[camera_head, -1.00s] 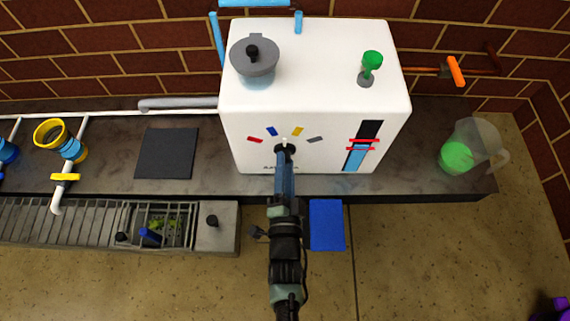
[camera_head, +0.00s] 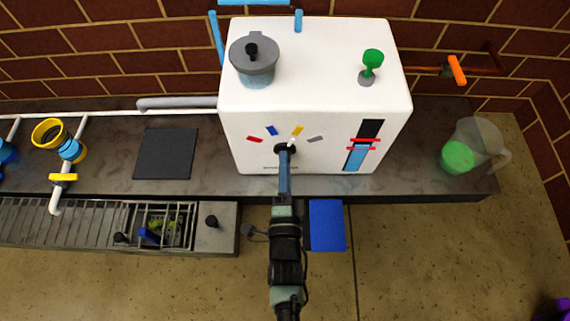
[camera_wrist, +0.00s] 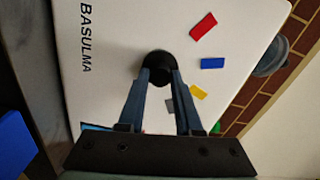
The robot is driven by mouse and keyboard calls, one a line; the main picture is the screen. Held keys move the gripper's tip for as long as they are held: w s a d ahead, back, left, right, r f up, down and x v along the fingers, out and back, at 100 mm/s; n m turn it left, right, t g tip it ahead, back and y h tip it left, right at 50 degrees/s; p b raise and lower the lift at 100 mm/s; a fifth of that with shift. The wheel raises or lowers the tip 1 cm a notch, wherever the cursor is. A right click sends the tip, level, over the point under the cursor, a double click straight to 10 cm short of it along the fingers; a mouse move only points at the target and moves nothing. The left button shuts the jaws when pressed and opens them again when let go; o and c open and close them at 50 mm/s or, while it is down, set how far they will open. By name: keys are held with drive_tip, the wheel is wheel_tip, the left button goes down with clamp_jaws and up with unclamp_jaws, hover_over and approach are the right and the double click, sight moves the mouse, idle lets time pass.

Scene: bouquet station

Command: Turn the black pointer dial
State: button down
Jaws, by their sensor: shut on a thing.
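The black pointer dial (camera_head: 281,149) is on the front of the white box (camera_head: 248,105). Red (camera_head: 255,139), blue (camera_head: 271,131), yellow (camera_head: 297,130) and grey (camera_head: 315,139) marks fan out above it. A small white pointer tip (camera_head: 291,141) shows at the dial's upper right, towards the yellow and grey side. My gripper (camera_head: 284,153) reaches the dial from the front and is shut on it. In the wrist view the dial (camera_wrist: 158,60) sits between the fingertips of my gripper (camera_wrist: 159,74), which hide its sides. The pointer cannot be made out there.
A blue level gauge with red bands (camera_head: 360,148) is right of the dial. A grey lidded pot (camera_head: 254,60) and a green knob (camera_head: 372,58) are on the box top. A jug with green contents (camera_head: 458,157) stands right. A blue panel (camera_head: 327,225) is below the counter, beside my arm.

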drive_tip(key=shift+s, duration=0.1)
drive_tip(key=c, duration=0.6)
unclamp_jaws()
drive_tip(key=s+p, duration=0.5)
drive_tip(key=s, duration=0.8)
drive_tip(key=shift+p, duration=0.35)
drive_tip(key=shift+w, duration=0.1)
